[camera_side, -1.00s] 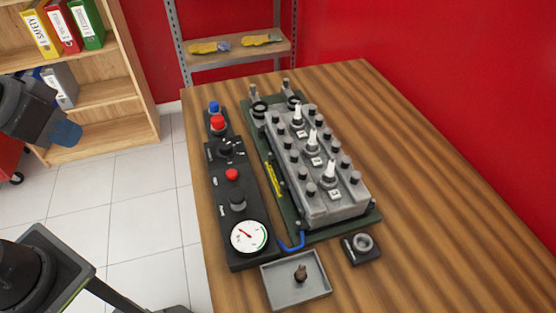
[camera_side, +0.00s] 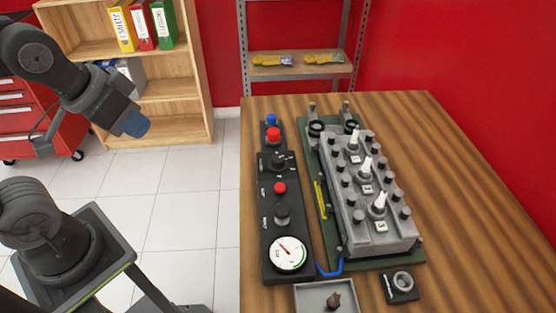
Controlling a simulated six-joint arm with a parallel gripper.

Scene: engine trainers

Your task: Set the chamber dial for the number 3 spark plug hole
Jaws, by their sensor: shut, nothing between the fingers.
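My gripper (camera_side: 133,122), a blue-tipped end on a dark grey arm, hangs at the left. It is shut and empty, well clear of the table. A long black control panel (camera_side: 293,262) lies on the table. On it, a black dial (camera_side: 277,160) with white marks sits below the red button (camera_side: 273,133); its setting is too small to read. A plain black knob (camera_side: 283,214) sits lower down. To the right, a grey engine block (camera_side: 382,247) carries three white-topped plugs in a row, each beside a small numbered tag. The nearest tag (camera_side: 381,226) seems to read 3.
A round gauge (camera_side: 288,253) is at the panel's near end. A grey tray (camera_side: 309,293) with a small brown part (camera_side: 333,299) and a black ring holder (camera_side: 401,288) are in front. The wooden table (camera_side: 470,200) is clear at right. Shelves (camera_side: 160,90) stand behind.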

